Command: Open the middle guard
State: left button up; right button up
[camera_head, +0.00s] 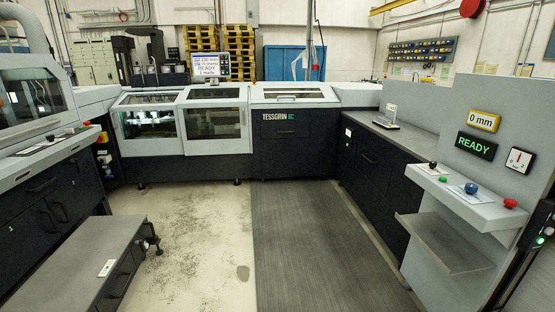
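A long light-grey stitching machine marked TESSGRIN (278,117) stands across the back, with a row of windowed guards along its upper half. The middle guard (213,142), the one with a clear window and grey-white frame between its neighbours, looks shut. The left guard (149,143) beside it also looks shut, with bright parts behind its window. To the right a lid (292,105) with a dark window lies over the TESSGRIN section. Neither of my grippers shows in the head view.
A low grey bench (85,258) stands at the front left. A control panel (468,195) with coloured buttons and a READY sign (477,146) is at the right, with a grey shelf (447,243) below. A dark floor mat (310,245) and bare floor (195,250) lie clear before the machine.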

aim_at(213, 120)
jog(key=i, duration=3.55)
